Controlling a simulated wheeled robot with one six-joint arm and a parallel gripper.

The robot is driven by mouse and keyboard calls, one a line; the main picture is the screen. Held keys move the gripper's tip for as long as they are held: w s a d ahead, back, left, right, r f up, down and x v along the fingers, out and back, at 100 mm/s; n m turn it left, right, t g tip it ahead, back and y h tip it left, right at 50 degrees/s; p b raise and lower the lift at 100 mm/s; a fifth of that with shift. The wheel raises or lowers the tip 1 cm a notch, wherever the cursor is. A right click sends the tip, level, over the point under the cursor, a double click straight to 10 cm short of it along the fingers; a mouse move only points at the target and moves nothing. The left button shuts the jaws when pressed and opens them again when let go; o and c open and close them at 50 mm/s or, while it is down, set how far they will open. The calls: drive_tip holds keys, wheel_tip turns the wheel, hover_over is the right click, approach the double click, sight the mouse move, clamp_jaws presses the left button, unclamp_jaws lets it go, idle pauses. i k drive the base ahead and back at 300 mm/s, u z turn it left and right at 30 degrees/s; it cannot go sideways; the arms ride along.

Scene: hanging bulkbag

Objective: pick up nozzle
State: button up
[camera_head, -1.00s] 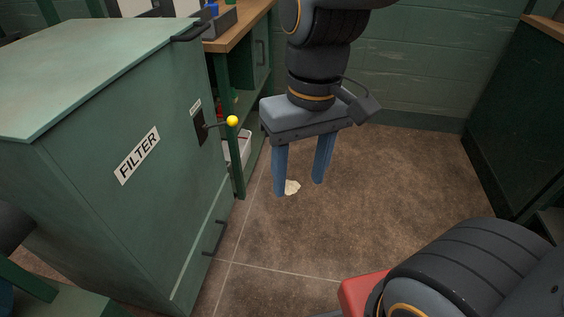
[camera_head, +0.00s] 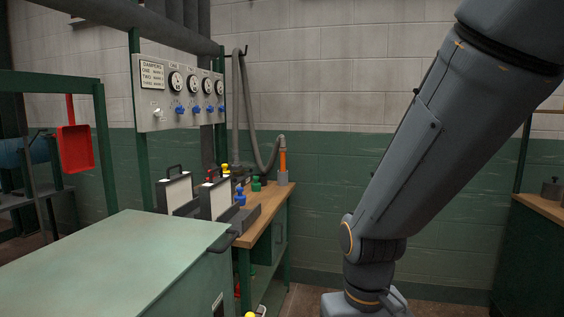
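What looks like the nozzle is an orange piece (camera_head: 283,161) at the end of a grey hose. It stands upright in a grey holder (camera_head: 282,179) at the far end of the wooden-topped bench (camera_head: 256,228). My arm comes down on the right of the view, and its wrist is at the bottom edge. My gripper's fingers are below the frame, so their state is hidden. The arm is to the right of the nozzle and nearer to the camera.
A green cabinet (camera_head: 116,262) fills the lower left. A gauge panel (camera_head: 180,95) hangs above the bench. Black-framed cases (camera_head: 214,199) and small coloured items stand on the bench. Another wooden-topped bench (camera_head: 540,207) is at right. A red tray (camera_head: 75,148) hangs at left.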

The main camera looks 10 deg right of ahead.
sight(282, 150)
drive_tip(key=z, duration=0.5)
drive_tip(key=i, duration=2.3)
drive_tip(key=u, duration=0.4)
